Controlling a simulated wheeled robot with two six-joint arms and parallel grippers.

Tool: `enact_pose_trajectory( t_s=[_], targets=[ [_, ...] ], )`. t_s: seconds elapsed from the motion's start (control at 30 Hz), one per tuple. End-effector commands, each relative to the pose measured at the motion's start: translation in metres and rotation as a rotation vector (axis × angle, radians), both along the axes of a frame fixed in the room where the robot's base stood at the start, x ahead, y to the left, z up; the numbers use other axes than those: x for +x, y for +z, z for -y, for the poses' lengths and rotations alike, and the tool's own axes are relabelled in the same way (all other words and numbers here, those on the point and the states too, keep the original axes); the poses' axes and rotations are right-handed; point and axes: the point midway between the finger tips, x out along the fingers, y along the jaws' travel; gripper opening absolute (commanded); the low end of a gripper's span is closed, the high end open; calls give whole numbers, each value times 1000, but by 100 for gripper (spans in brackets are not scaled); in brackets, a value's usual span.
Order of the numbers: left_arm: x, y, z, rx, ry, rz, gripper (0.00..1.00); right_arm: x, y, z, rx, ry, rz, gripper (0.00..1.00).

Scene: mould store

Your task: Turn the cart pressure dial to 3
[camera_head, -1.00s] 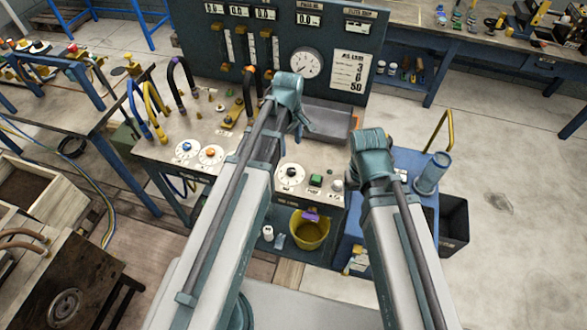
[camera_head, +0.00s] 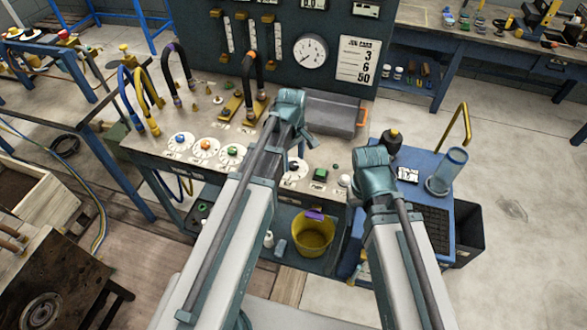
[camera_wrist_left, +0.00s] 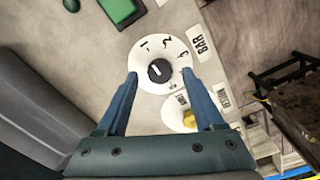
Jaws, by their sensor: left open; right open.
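The pressure dial, a white disc with a black knob (camera_wrist_left: 160,70), lies on the bench top with a BAR label (camera_wrist_left: 199,41) beside it. The knob has a white mark; the scale numbers are too blurred to read. In the head view the dial (camera_head: 293,169) is partly covered by my left arm. My left gripper (camera_wrist_left: 160,75) is open, its fingers on either side of the dial. I cannot tell whether they touch it. In the head view its fingertips are hidden. My right arm reaches in beside the blue cart; its fingers do not show.
Dials with blue (camera_head: 179,138), orange and green knobs stand left of my left arm. A green button (camera_head: 320,174) is right of the dial. Behind are a round gauge (camera_head: 311,51), a job card (camera_head: 358,60) and hoses. A blue cart (camera_head: 415,160) stands right.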

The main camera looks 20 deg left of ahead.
Motion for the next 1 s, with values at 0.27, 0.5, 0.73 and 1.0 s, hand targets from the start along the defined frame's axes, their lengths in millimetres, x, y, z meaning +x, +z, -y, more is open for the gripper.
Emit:
enact_pose_trajectory(
  t_s=[0.27, 0.5, 0.73, 1.0],
  targets=[
    [0, -15, 0, 0, 0, 0, 69, 0, -15, 0, 0, 0, 0, 66],
    [0, -14, 0, 0, 0, 0, 59, 0, -14, 0, 0, 0, 0, 66],
    [0, -14, 0, 0, 0, 0, 17, 0, -14, 0, 0, 0, 0, 66],
    [0, -14, 0, 0, -2, 0, 0, 0, -14, 0, 0, 0, 0, 66]
  ],
)
